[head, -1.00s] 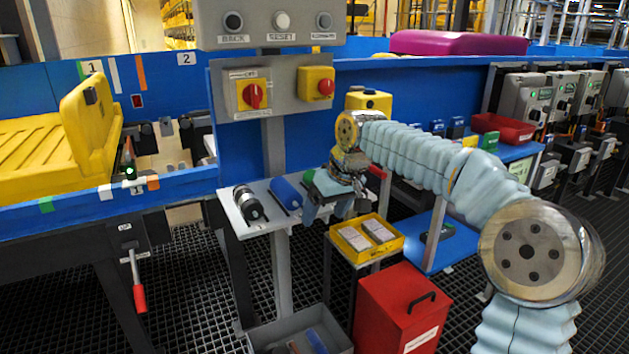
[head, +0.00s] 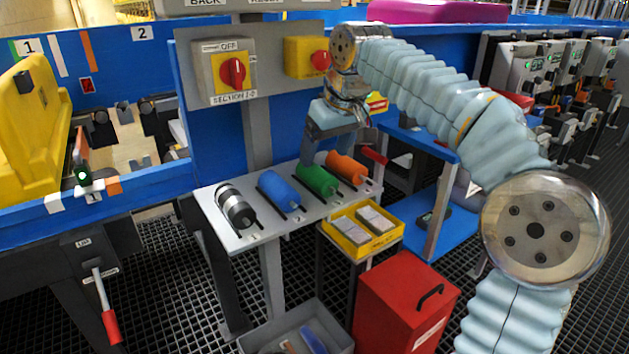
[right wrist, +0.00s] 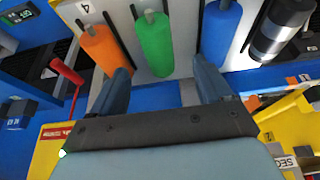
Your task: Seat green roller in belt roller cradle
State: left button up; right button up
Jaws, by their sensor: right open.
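The green roller (head: 317,181) lies on the light grey shelf (head: 233,240), between a blue roller (head: 279,190) and an orange roller (head: 346,168). My right gripper (head: 333,148) is open and empty, above and behind the green roller in the head view. In the right wrist view, the green roller (right wrist: 155,45) shows between the two open fingers (right wrist: 161,72), nearer the left finger, and looks apart from them. I cannot make out the roller cradle for certain; dark brackets (head: 100,128) show in the conveyor gap at left. My left gripper is not in view.
A black and silver roller (head: 236,206) lies at the shelf's left end. A yellow tray (head: 390,240), a red bin (head: 380,290) and a grey crate (head: 340,340) stand below. A switch panel (head: 265,75) rises behind the shelf. The conveyor's blue rail (head: 140,185) runs along the left.

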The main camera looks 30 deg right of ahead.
aim_at(318, 169)
jog(key=x, duration=0.5)
jog(key=b+x, duration=0.1)
jog(key=x, duration=0.1)
jog(key=shift+w+d+f, duration=0.1)
jog(key=shift+w+d, duration=0.1)
jog(key=shift+w, duration=0.15)
jog(key=c, duration=1.4)
